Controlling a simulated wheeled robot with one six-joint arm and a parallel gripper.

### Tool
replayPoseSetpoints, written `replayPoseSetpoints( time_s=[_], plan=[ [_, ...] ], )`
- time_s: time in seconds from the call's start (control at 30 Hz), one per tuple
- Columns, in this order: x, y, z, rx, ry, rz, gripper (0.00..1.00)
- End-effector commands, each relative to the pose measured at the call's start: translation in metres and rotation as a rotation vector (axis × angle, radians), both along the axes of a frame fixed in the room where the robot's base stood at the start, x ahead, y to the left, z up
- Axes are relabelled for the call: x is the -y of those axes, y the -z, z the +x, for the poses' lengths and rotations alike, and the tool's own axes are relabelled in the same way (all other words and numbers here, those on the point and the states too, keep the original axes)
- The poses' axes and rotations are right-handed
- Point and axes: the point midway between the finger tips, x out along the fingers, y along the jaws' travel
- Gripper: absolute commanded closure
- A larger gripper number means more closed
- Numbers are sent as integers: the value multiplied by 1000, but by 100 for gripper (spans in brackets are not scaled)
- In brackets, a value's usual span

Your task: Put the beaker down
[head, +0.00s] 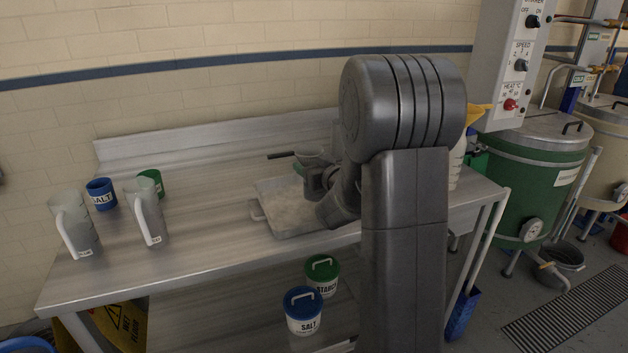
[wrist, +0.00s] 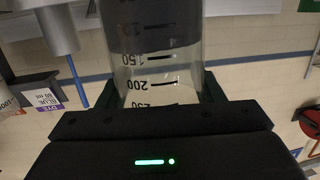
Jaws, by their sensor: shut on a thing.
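My gripper (wrist: 159,92) is shut on a clear beaker (wrist: 160,75) with black volume marks, in the wrist view. The beaker sits between the two dark fingers, and its part at the top of the picture looks dark grey. In the head view my gripper (head: 320,185) is over the right part of the steel table (head: 195,240), near a shallow tray, and partly hidden by my arm. I cannot make out the beaker there, nor tell whether it touches anything below.
The shallow tray (head: 259,213) with pale contents lies below my gripper. A dark-handled pan (head: 310,153) is behind it. Bare tabletop lies between.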

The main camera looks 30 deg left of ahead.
Motion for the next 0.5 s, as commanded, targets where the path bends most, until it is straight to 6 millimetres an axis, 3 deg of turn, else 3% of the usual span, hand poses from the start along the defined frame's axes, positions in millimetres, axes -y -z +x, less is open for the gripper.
replayPoseSetpoints(
  time_s=[0.27,0.5],
  plan=[
    [0,34,0,-3,0,-1,67],
    [0,36,0,1,0,0,67]
  ],
)
